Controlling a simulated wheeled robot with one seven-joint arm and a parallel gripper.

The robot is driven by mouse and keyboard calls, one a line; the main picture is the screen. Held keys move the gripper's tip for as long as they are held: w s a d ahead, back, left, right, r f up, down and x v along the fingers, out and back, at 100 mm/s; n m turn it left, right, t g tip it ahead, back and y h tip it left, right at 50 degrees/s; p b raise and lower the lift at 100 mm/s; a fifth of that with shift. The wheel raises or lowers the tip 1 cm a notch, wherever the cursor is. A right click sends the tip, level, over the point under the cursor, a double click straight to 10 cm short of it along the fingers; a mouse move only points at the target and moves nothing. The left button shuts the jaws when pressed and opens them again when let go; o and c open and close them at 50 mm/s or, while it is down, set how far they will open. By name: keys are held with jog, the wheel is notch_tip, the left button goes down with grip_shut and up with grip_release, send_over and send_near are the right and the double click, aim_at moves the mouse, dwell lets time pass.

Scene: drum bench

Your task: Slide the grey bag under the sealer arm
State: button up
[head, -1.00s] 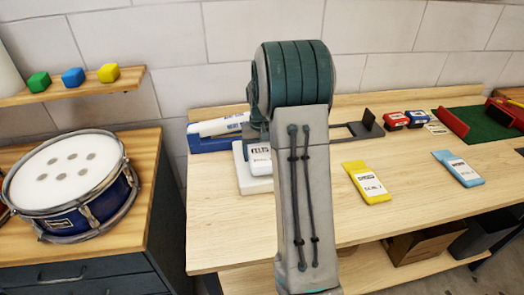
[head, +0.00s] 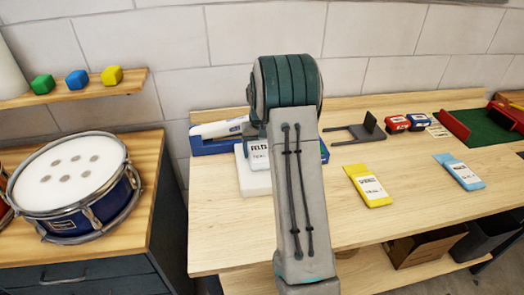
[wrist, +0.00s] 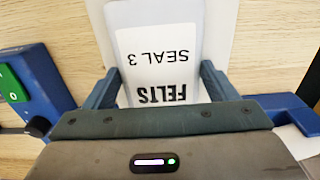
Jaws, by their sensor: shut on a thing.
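The grey bag (wrist: 158,22), with a white label reading "FELTS SEAL 3", lies between my gripper's fingers (wrist: 160,84) in the wrist view. My gripper is shut on it. In the head view my arm hides the gripper and most of the bag; a labelled corner of the bag (head: 257,152) shows left of the arm, over a white block (head: 254,183). The sealer (head: 212,146), blue with a white arm, stands behind at the left. Blue parts with a green switch (wrist: 12,82) show at the left in the wrist view. Whether the bag is beneath the sealer arm is hidden.
A yellow bag (head: 369,187) and a light blue bag (head: 460,172) lie on the bench to the right. Behind them are a grey forked stand (head: 362,131), small red and blue boxes (head: 397,124) and a green mat (head: 484,128). A drum (head: 72,185) stands at left.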

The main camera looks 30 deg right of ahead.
jog(key=shift+w+d+p, duration=0.2)
jog(key=shift+w+p, duration=0.05)
jog(key=shift+w, duration=0.4)
jog(key=shift+w+d+p, duration=0.2)
jog(key=shift+w+p, duration=0.05)
jog(key=shift+w, duration=0.4)
jog(key=o, duration=1)
jog(key=shift+c, duration=0.2)
notch_tip(320, 180, up, 14)
jog(key=b, duration=0.1)
jog(key=shift+d+f, duration=0.1)
jog(key=shift+f, duration=0.05)
